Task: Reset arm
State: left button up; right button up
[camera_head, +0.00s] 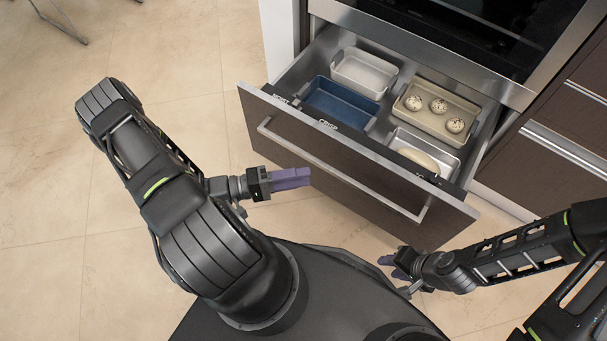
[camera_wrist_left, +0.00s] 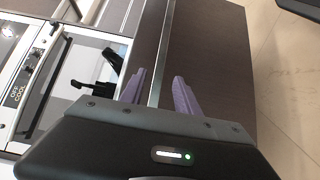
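My left gripper (camera_head: 305,178) has purple fingers and hangs in front of the dark drawer front, near its left part. In the left wrist view its two fingers (camera_wrist_left: 159,77) stand apart with nothing between them. My right gripper (camera_head: 384,267) is low in the head view, in front of the drawer's right end. Its purple fingertips look apart and I see nothing held; it is small and partly hidden there. Both arms are bent close over my base.
The drawer (camera_head: 345,165) is pulled out, with a long metal handle (camera_head: 335,172). It holds a blue tray (camera_head: 338,105), a white tray (camera_head: 363,72), a beige tray (camera_head: 425,105) with three speckled round items, and a metal tray (camera_head: 440,148) with a pale loaf.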

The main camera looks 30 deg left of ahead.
dwell(0.3)
pick_arm(q)
jog(key=s+d+f+m+g+y, duration=0.6)
jog(key=s+d+f+g, duration=0.3)
jog(key=s+d+g, duration=0.5)
jog(key=w+d+t+y, duration=0.2)
jog(key=w+t+y, duration=0.1)
jog(key=w, duration=0.4)
notch_tip(320, 180, up, 24)
jog(key=p, duration=2.3)
jog(key=shift+w, duration=0.25)
jog(key=shift+f, duration=0.1)
